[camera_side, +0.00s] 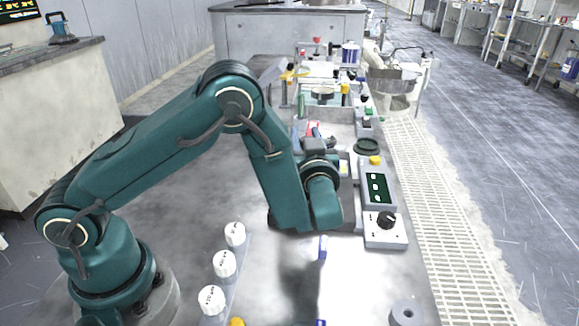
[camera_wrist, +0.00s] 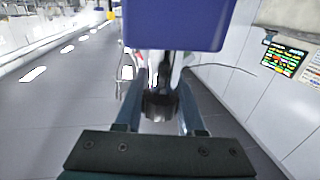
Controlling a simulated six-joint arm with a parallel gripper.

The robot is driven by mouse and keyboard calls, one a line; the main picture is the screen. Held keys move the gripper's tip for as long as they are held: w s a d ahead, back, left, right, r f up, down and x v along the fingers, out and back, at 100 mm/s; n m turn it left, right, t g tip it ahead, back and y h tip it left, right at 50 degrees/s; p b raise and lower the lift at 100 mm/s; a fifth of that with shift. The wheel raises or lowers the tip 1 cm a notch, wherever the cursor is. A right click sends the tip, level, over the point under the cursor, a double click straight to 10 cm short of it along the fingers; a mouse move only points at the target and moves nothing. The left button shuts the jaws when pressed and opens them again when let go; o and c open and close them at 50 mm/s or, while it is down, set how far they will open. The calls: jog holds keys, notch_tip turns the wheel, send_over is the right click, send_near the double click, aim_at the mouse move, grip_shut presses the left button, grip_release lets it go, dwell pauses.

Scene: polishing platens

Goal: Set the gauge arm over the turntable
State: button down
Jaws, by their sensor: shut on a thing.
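My gripper (camera_wrist: 158,100) shows in the wrist view with its two fingers closed on a dark piece (camera_wrist: 160,106). A large blue block (camera_wrist: 178,24) hangs close above it. I cannot tell whether the dark piece belongs to the gauge arm. In the side view my gripper is mostly hidden behind my wrist, over the bench, near small red and blue parts (camera_side: 314,128). I cannot pick out the turntable for certain. A dark green round disc (camera_side: 367,147) lies just right of my wrist, and another round dark part (camera_side: 322,94) stands farther back.
A control box with a green panel (camera_side: 378,187) and a black knob (camera_side: 386,220) stands right of my wrist. A grey ring (camera_side: 406,312) lies near the front edge. A metal basin (camera_side: 392,80) is at the back right.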

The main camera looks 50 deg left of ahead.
jog(key=shift+w+d+n+g+y, duration=0.2)
jog(key=shift+w+n+g+y, duration=0.1)
jog(key=shift+n+g, duration=0.15)
jog(key=shift+d, duration=0.1)
jog(key=c, duration=0.5)
grip_release()
jog(key=shift+v, duration=2.55)
